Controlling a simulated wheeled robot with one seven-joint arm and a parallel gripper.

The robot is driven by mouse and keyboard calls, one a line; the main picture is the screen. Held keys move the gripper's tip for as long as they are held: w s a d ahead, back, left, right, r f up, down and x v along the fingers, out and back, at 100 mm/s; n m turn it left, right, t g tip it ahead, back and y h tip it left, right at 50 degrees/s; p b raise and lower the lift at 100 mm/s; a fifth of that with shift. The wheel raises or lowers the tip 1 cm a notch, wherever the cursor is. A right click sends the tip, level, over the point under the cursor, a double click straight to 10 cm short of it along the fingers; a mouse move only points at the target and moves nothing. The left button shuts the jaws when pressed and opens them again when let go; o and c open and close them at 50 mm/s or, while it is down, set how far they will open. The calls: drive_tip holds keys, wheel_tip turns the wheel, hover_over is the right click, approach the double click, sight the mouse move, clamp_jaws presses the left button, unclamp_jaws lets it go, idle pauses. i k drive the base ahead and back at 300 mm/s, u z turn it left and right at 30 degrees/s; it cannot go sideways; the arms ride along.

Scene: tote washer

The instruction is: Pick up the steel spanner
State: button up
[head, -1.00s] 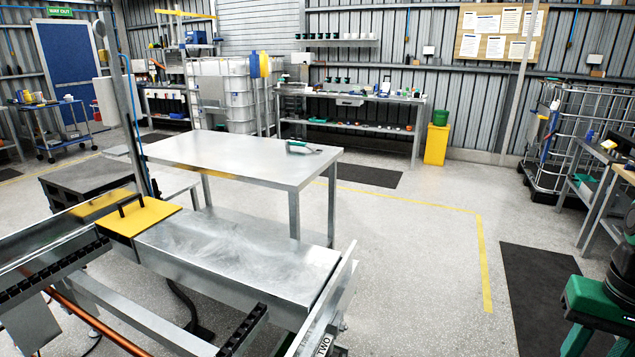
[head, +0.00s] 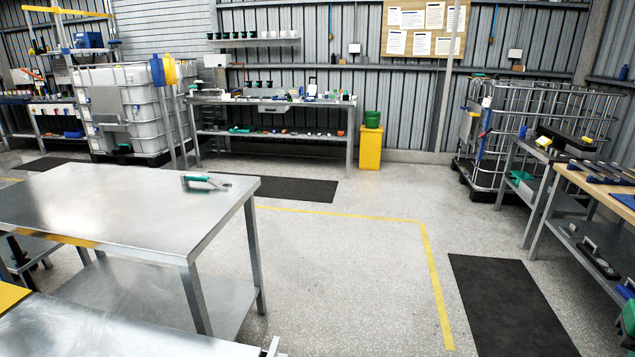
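I cannot make out a steel spanner for certain in the head view. A tool with a green handle (head: 205,182) lies at the right end of the steel table (head: 110,215); its kind is hard to tell. Several small dark tools (head: 607,172) lie on the wooden-topped bench (head: 575,180) at the right edge, too small to name. Small items also lie on the back bench (head: 270,101). My gripper is not in view.
Open floor (head: 340,270) stretches between the steel table and the right-hand benches, with a yellow line (head: 432,270) and a dark mat (head: 500,300). A yellow bin (head: 370,148) stands by the back bench. A wire cage (head: 535,120) stands at the back right.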

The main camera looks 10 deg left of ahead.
sight(185, 177)
drive_tip(key=i, duration=2.25)
drive_tip(key=u, duration=1.05)
drive_tip(key=i, duration=1.35)
drive_tip(key=u, duration=0.65)
